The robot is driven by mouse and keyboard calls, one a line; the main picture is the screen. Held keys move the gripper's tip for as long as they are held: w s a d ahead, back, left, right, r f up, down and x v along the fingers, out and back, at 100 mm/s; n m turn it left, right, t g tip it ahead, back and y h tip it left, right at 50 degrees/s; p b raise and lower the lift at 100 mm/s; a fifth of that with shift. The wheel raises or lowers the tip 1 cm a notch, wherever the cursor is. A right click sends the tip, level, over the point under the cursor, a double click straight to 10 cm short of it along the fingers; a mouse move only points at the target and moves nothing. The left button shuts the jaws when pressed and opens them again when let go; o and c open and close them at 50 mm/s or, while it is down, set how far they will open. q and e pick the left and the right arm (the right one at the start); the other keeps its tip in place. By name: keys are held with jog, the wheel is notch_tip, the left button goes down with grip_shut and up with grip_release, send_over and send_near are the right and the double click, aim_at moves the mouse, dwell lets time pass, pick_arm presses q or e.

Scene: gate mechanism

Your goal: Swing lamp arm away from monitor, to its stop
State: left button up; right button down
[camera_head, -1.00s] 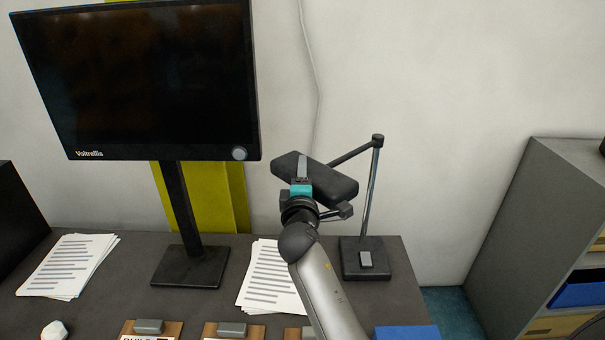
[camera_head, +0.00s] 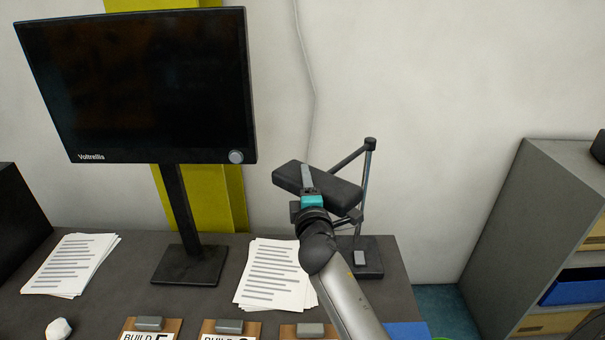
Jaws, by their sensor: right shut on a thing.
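The black monitor (camera_head: 140,85) stands on its stand at the left of the desk. The lamp has a dark oblong head (camera_head: 335,188), a jointed lamp arm (camera_head: 347,160) and a post rising from a dark base (camera_head: 368,268) at the desk's right. The lamp head is to the right of the monitor, with a gap between them. My right gripper (camera_head: 308,185) is at the left part of the lamp head and shut on it; its far finger is partly hidden. My left gripper is not in view.
A grey shelf unit (camera_head: 545,190) stands at the right. A cable (camera_head: 312,90) hangs on the wall behind the lamp.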

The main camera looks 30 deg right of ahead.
aim_at(362, 197)
jog(key=s+d+n+y+p, duration=0.1)
jog(key=s, duration=0.1)
jog(key=s+d+n+t+y+p, duration=0.1)
jog(key=s+y, duration=0.1)
jog(key=s+d+n+y+p, duration=0.1)
jog(key=s+p, duration=0.1)
jog(key=shift+s+r+y, duration=0.15)
jog(key=shift+s+y, duration=0.25)
jog(key=s+d+n+y, duration=0.1)
jog(key=s+y, duration=0.1)
jog(key=s+d+n+y, duration=0.1)
jog(key=s+d, duration=0.1)
jog(key=s+d+n+y, duration=0.1)
jog(key=s+d+y, duration=0.1)
jog(key=shift+f+n+y+b, duration=0.2)
jog(key=shift+n+y+b, duration=0.1)
jog(key=shift+n+b, duration=0.1)
pick_arm(q)
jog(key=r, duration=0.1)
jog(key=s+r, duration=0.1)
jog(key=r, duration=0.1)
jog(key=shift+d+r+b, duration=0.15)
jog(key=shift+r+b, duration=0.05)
jog(key=shift+b, duration=0.15)
pick_arm(e)
jog(key=shift+s+d+r+n+y, duration=0.1)
jog(key=shift+s+d+n+y, duration=0.4)
jog(key=shift+s+d+y, duration=0.25)
jog(key=shift+w+d, duration=0.1)
